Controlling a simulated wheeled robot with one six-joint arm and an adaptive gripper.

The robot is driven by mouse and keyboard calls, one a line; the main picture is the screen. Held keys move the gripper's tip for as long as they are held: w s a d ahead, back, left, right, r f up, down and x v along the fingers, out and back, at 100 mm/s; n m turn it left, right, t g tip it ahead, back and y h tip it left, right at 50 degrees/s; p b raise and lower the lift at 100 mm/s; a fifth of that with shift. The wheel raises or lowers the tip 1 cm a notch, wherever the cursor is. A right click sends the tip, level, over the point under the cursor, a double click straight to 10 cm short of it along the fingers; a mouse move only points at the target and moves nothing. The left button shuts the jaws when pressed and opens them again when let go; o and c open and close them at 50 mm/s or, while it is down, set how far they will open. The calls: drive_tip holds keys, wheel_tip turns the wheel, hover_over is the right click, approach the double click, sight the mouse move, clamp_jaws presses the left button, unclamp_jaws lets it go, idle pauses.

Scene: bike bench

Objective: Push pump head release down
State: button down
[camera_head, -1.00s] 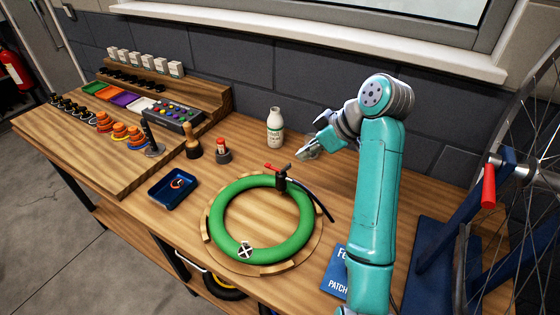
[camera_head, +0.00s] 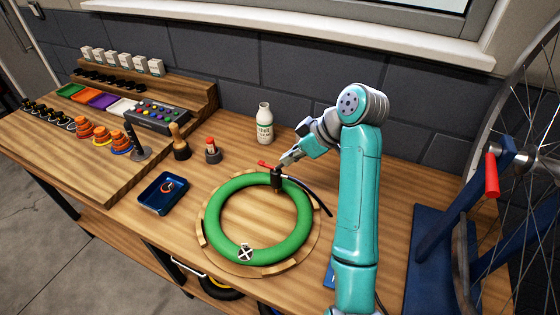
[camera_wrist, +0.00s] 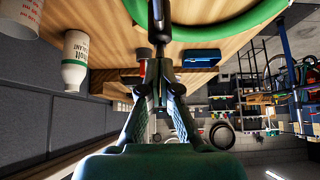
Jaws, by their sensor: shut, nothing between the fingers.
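The black pump head (camera_head: 277,181) stands upright on the far side of the green tube (camera_head: 226,190), with a black hose running off to the right. Its red release lever (camera_head: 267,165) sticks out to the left at the top, looking raised and roughly level. My gripper (camera_head: 287,160) is shut and empty, its tips close above and just right of the lever's base. I cannot tell whether they touch. In the wrist view the closed fingers (camera_wrist: 158,64) point at the black pump head (camera_wrist: 159,22); the lever cannot be made out there.
A white bottle (camera_head: 264,124) stands behind the tube, left of my arm. A red-capped container (camera_head: 212,151), a wooden-handled tool (camera_head: 180,143) and a blue tray (camera_head: 163,193) lie to the left. A blue stand (camera_head: 440,240) with a wheel is at the right.

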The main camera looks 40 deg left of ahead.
drive_tip(key=shift+f, duration=0.9)
drive_tip(key=d, duration=0.2)
drive_tip(key=d+r, duration=0.1)
drive_tip(key=shift+w, duration=0.35)
drive_tip(key=shift+a, duration=0.1)
